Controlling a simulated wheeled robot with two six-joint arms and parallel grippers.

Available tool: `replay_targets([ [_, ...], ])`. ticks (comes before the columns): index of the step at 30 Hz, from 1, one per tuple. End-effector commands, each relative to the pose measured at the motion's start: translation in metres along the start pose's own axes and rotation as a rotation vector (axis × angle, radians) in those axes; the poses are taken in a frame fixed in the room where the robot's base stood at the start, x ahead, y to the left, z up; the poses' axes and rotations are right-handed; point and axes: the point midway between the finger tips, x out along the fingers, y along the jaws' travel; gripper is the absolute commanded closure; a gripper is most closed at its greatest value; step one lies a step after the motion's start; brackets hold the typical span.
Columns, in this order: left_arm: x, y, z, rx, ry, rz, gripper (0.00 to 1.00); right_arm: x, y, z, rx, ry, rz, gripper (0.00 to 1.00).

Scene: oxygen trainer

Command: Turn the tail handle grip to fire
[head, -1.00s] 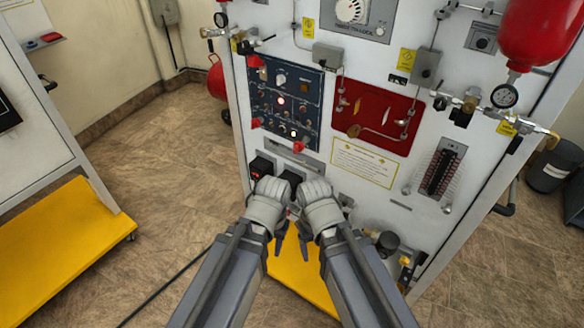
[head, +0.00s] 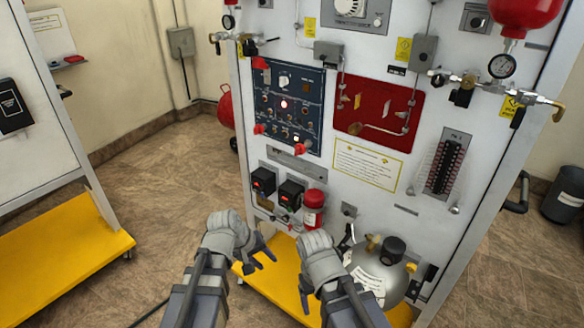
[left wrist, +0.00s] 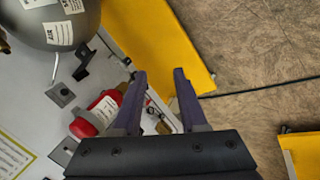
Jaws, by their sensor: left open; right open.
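The trainer's dark blue control panel (head: 287,105) carries red handle grips: one at its upper left (head: 259,63), one at its lower left (head: 259,128) and one at its bottom right (head: 302,148). I cannot read labels that would tell which is the tail one. My left gripper (head: 265,260) is open and empty, low in front of the cabinet and well below the panel. In the left wrist view its two fingers (left wrist: 161,88) are apart with nothing between them. My right gripper (head: 304,288) is open beside it, also away from the handles.
Below the panel are two black boxes (head: 263,180), a red cylinder (head: 313,205) and a grey sphere (head: 378,275). A dark red plate (head: 378,112) is right of the panel. The yellow base (head: 277,290) juts out under my grippers. Open floor lies to the left.

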Motion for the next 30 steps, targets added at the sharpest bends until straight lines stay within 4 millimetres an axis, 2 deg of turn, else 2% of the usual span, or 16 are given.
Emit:
replay_targets([
  [1, 0.007, 0.011, -0.013, -0.099, 0.017, 0.08, 0.58, 0.009, -0.001, -0.001, 0.0, 0.0, 0.0, 0.22],
  [5, -0.002, 0.058, -0.044, -0.419, 0.027, 0.336, 0.58, 0.012, -0.001, -0.001, 0.0, 0.0, 0.0, 0.22],
  [9, -0.03, 0.112, -0.085, -0.836, -0.052, 0.651, 0.58, 0.011, -0.001, -0.001, 0.0, 0.0, 0.0, 0.22],
  [13, -0.066, 0.145, -0.126, -1.224, -0.207, 0.922, 0.58, 0.011, -0.001, -0.001, 0.0, 0.0, 0.0, 0.22],
  [18, -0.102, 0.159, -0.166, -1.581, -0.423, 1.152, 0.58, 0.011, -0.001, -0.001, 0.0, 0.0, 0.0, 0.22],
  [21, -0.113, 0.16, -0.178, -1.694, -0.51, 1.219, 0.58, 0.011, -0.001, -0.001, 0.0, 0.0, 0.0, 0.22],
  [30, -0.118, 0.161, -0.185, -1.755, -0.562, 1.254, 0.58, 0.011, -0.001, -0.001, 0.0, 0.0, 0.0, 0.22],
])
